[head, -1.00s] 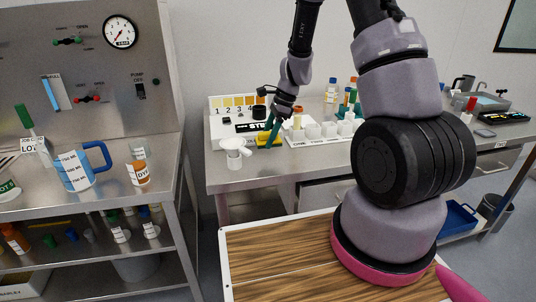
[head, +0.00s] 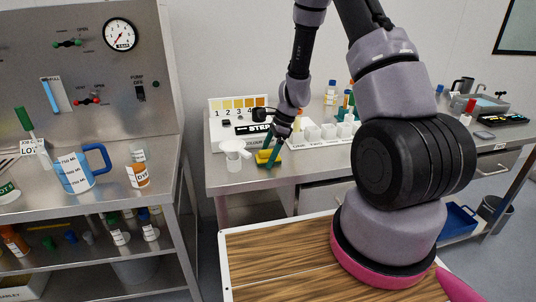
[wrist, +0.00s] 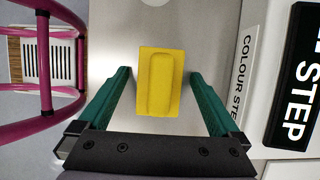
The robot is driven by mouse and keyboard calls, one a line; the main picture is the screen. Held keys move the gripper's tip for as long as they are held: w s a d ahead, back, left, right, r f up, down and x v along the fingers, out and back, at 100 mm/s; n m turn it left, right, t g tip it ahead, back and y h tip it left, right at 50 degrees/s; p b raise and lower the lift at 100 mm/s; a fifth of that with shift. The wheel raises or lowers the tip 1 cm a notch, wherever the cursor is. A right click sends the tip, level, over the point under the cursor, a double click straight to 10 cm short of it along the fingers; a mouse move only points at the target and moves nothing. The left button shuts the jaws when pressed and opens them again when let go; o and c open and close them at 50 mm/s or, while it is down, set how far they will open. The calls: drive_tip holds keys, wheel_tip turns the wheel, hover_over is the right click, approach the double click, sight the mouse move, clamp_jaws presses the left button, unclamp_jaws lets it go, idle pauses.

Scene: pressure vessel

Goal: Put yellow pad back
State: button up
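The yellow pad (head: 264,157) lies on the metal bench (head: 225,182), in front of the STEP colour device. In the wrist view the pad (wrist: 160,82) is a yellow block with a raised, rounded ridge. My gripper (head: 269,161) points down at the pad. In the wrist view my gripper (wrist: 160,75) is open, with one green finger on each side of the pad and a visible gap on both sides. In the head view a finger hides part of the pad.
The STEP device (head: 240,137) stands behind the pad. A white rack with white blocks (head: 325,132) is to the right. The bench's front edge lies close to the pad.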

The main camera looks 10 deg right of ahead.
drive_tip(key=s+d+r+n+t, duration=0.1)
drive_tip(key=s+d+r+n, duration=0.1)
drive_tip(key=r, duration=0.9)
drive_tip(key=s+d+r+n+t, duration=0.1)
drive_tip(key=d+r, duration=0.1)
drive_tip(key=r, duration=0.9)
drive_tip(key=s+d+r+n+t+h, duration=0.1)
drive_tip(key=s+r+n+t, duration=0.4)
drive_tip(key=s+r+n, duration=0.6)
drive_tip(key=s+r+h, duration=0.1)
drive_tip(key=s+r, duration=0.5)
drive_tip(key=s, duration=0.2)
drive_tip(key=shift+s+d+r+h, duration=0.2)
drive_tip(key=shift+d+r+h, duration=0.1)
drive_tip(key=shift+d, duration=0.1)
